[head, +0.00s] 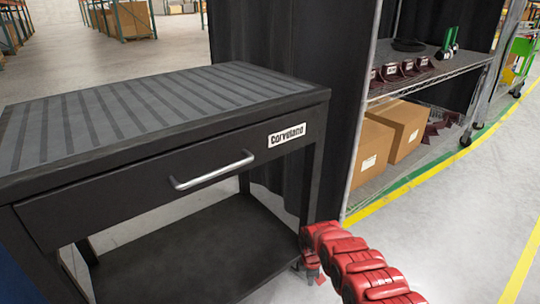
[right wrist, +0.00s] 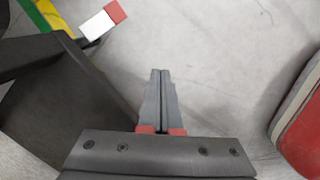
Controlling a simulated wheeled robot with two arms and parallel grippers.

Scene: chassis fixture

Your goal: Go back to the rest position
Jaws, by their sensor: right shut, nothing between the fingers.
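My right arm is red and comes in from the lower right of the head view. My right gripper (head: 313,274) hangs low beside the front right leg of the black workbench (head: 160,85). In the right wrist view its two grey fingers (right wrist: 162,73) are together with nothing between them, above bare grey floor. My left arm and gripper are not in the head view.
The workbench has a shut drawer (head: 150,190) and a lower shelf (head: 170,260). A wire rack (head: 425,75) with cardboard boxes (head: 400,128) stands behind at the right. Open floor (head: 450,235) lies at the right. A small red-and-white object (right wrist: 103,21) shows in the wrist view.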

